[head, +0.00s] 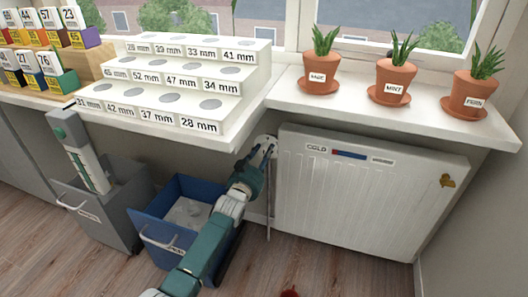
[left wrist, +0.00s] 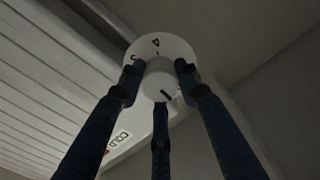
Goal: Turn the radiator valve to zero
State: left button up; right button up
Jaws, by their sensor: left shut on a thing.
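The radiator valve (head: 266,141) is a round white dial with a knob at the left end of the white radiator (head: 350,205). My left gripper (head: 258,158) reaches up to it and covers much of it in the head view. In the left wrist view the white knob (left wrist: 160,84) sits between my three dark blue fingers, which are shut on it. Behind it is the white dial plate (left wrist: 172,46) with dark marks, too small to read surely. The knob carries a short dark line. The radiator's panel reads COLD (head: 317,148).
A white stepped stand (head: 185,85) and potted plants (head: 394,80) stand on the sill above. A blue bin (head: 188,195) is beside my left arm, and a grey bin (head: 115,215) is farther left.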

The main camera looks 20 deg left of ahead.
pick_arm(q)
jog(key=shift+a+f+n, duration=0.1)
jog(key=shift+f+n, duration=0.1)
jog(key=shift+n, duration=0.3)
jog(key=o, duration=1.2)
jog(key=shift+c, duration=0.2)
jog(key=shift+r, duration=0.1)
jog(key=shift+s, duration=0.1)
jog(key=s, duration=1.2)
jog(key=shift+a, duration=0.35)
